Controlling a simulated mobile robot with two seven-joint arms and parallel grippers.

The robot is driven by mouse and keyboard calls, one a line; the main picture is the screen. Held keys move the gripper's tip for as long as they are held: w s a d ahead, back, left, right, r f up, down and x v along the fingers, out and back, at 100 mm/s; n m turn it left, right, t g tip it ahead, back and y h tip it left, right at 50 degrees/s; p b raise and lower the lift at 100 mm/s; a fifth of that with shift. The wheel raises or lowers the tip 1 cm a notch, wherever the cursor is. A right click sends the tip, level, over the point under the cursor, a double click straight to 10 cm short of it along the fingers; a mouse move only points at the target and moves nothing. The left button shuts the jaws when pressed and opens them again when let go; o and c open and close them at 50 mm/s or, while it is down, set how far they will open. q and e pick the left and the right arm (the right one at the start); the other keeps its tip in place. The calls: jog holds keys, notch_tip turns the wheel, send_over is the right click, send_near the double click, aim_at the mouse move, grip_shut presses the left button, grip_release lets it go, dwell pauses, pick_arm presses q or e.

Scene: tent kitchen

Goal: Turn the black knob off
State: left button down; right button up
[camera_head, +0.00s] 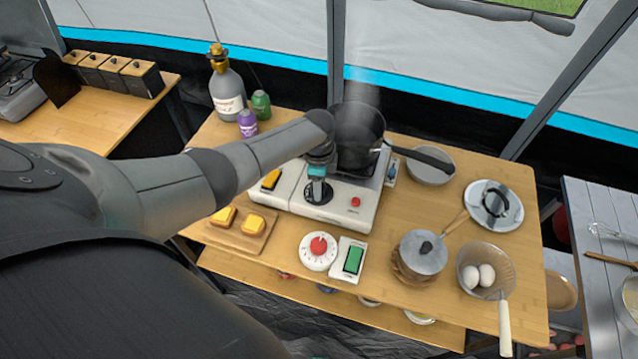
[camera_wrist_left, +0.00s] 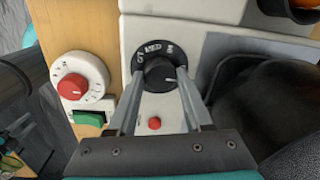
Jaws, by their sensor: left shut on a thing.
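The black knob (camera_wrist_left: 160,72) sits on a black dial plate with white markings on the front of the white stove (camera_head: 347,217). It shows in the wrist view between the two fingers of my left gripper (camera_wrist_left: 160,84), one on each side. My left gripper is shut on the knob. A small white mark shows on the knob, but I cannot read the setting. In the head view the black dial (camera_head: 318,194) is partly hidden by my left gripper (camera_head: 317,180), which reaches down onto it. My right gripper is not in view.
A dark pan (camera_head: 358,125) stands on the stove with steam above it. A red button (camera_head: 355,202) is right of the dial. A white timer with a red knob (camera_head: 318,251) and a green switch (camera_head: 353,260) lie in front. A lidded pot (camera_head: 423,255) stands to the right.

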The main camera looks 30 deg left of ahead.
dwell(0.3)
pick_arm(q)
jog(key=shift+c, duration=1.6)
grip_release()
jog(key=shift+r, duration=0.1)
jog(key=shift+r, duration=0.35)
notch_tip(320, 180, up, 14)
jog(key=p, duration=0.3)
jog(key=shift+s+d+r, duration=0.2)
jog(key=shift+s, duration=0.2)
